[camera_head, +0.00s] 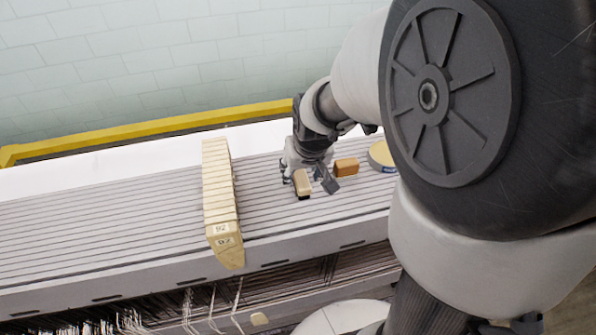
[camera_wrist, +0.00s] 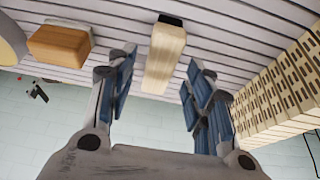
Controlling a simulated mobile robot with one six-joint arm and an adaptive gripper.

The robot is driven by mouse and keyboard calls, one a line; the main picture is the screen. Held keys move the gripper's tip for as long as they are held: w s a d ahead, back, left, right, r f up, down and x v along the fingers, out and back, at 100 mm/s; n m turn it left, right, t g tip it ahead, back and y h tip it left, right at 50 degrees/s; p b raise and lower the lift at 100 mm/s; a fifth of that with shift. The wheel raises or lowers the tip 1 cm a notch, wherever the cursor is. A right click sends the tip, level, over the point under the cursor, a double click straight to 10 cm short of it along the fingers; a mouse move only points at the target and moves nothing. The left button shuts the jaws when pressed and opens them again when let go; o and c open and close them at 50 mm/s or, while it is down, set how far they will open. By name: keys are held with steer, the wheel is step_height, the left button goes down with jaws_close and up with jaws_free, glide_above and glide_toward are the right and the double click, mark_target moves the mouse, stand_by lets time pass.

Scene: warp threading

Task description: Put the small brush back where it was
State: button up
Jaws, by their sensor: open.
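A small pale wooden piece with a dark end, which looks like the small brush (camera_head: 303,182), lies on the grey slatted surface (camera_head: 120,222). In the wrist view, the brush (camera_wrist: 165,58) sits between the two fingers, its dark end away from my gripper's palm. My gripper (camera_head: 308,180) is open around it, with a finger on either side. In the wrist view, gaps show between the brush and both fingers of my gripper (camera_wrist: 160,75). The brush's underside is hidden.
An orange-brown block (camera_head: 346,166) lies just right of my gripper, with a round yellow-topped tin (camera_head: 380,154) beyond it. A row of pale wooden pieces marked with numbers (camera_head: 220,195) stands to the left. Slats between that row and my gripper are clear.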

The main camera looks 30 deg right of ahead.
steer(key=v, duration=0.7)
steer(key=shift+s+r, duration=0.1)
steer(key=shift+r, duration=0.2)
steer(key=s+a+r+n, duration=0.1)
steer(key=s+a, duration=0.3)
steer(key=s, duration=0.4)
steer(key=s+a+r+n, duration=0.1)
steer(key=s+a+r, duration=0.2)
steer(key=s, duration=0.5)
steer(key=shift+s+a+y, duration=0.35)
steer(key=shift+a+y, duration=0.05)
steer(key=shift+a, duration=0.2)
step_height(320, 180, down, 21)
steer(key=b, duration=2)
steer(key=shift+b, duration=0.4)
steer(key=shift+f, duration=0.1)
